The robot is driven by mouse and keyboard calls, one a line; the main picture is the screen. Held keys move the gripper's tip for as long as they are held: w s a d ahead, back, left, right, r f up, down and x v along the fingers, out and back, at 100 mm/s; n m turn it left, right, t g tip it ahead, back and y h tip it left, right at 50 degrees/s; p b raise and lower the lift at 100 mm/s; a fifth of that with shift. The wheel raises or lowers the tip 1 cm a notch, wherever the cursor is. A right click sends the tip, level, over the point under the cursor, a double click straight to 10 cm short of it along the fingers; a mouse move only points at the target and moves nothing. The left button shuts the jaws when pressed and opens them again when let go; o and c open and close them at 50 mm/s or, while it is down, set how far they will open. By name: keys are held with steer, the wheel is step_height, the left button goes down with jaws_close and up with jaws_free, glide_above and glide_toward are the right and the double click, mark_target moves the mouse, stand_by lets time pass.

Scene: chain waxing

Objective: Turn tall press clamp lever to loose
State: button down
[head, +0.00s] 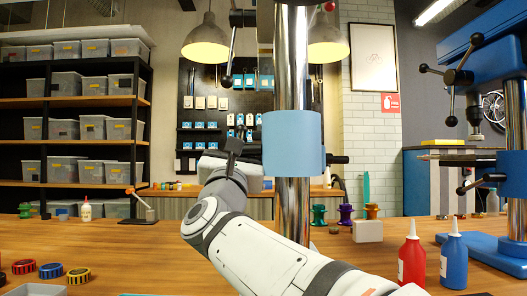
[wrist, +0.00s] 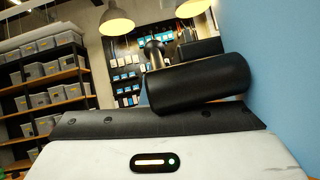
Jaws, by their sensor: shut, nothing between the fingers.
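The tall press is a shiny column with a blue collar (head: 292,143) in the middle of the head view. Dark bars stick out to the right of the collar, and I cannot tell which is the clamp lever. My gripper (head: 238,152) is just left of the collar, shut and empty, with its fingertips hard to make out. In the wrist view a thick black cylinder (wrist: 198,84) lies across, close above my pale gripper housing. The collar's blue side (wrist: 280,80) fills the right there. Whether my gripper touches the cylinder cannot be told.
A second blue press (head: 477,60) stands at the right. A red bottle (head: 412,262) and a blue bottle (head: 454,262) stand on the wooden bench.

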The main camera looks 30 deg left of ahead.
steer(key=shift+s+a, duration=0.1)
steer(key=shift+s, duration=0.05)
steer(key=v, duration=0.7)
steer(key=shift+s+f, duration=0.25)
steer(key=shift+f, duration=0.05)
steer(key=shift+s, duration=0.1)
